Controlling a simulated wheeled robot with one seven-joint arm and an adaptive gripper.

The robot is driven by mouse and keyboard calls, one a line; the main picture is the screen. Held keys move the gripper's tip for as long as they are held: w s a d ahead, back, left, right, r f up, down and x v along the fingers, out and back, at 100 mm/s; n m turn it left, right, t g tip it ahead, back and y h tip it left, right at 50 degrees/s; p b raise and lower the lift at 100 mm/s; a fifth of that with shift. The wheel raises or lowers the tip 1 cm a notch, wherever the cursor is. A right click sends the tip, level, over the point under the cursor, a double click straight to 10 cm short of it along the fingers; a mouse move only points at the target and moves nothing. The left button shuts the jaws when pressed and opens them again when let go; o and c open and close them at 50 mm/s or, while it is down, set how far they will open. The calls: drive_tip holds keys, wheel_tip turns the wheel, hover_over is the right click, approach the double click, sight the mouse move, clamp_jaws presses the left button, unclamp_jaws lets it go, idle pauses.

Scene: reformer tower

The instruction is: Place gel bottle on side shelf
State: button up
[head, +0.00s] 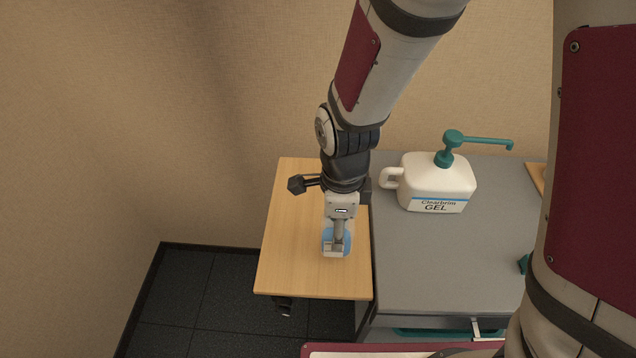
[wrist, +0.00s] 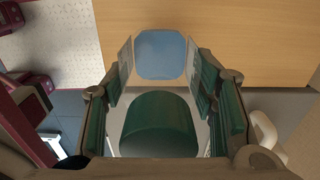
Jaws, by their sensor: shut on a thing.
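My gripper (head: 337,245) points down over the wooden side shelf (head: 290,230) at the left of the cart. It is shut on a small light-blue item (head: 327,238), which I take to be the gel bottle; the fingers hide much of it. In the wrist view, a flat blue face of the gel bottle (wrist: 160,54) shows between the fingertips, and a dark green rounded part (wrist: 158,126) is nearer the camera. The wooden shelf (wrist: 260,35) lies beyond. I cannot tell whether the bottle touches the shelf.
A large white pump jug (head: 437,180) labelled "Clearbrim GEL", with a teal pump, stands on the grey cart top (head: 420,260), right of my arm. The shelf is bare around my gripper. A wall is behind; dark tiled floor (head: 190,290) lies left of the shelf.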

drive_tip(key=w+a+f+b, duration=0.1)
drive_tip(key=w+b, duration=0.1)
drive_tip(key=w+a+f+b, duration=0.1)
drive_tip(key=w+f+b, duration=0.1)
drive_tip(key=w+b, duration=0.1)
drive_tip(key=w+a+f+b, duration=0.1)
drive_tip(key=w+b, duration=0.1)
drive_tip(key=shift+w+a+f+b, duration=0.15)
drive_tip(key=shift+a+f+b, duration=0.15)
drive_tip(key=shift+a, duration=0.1)
drive_tip(key=shift+r, duration=0.1)
drive_tip(key=o, duration=1.2)
drive_tip(key=shift+c, duration=0.2)
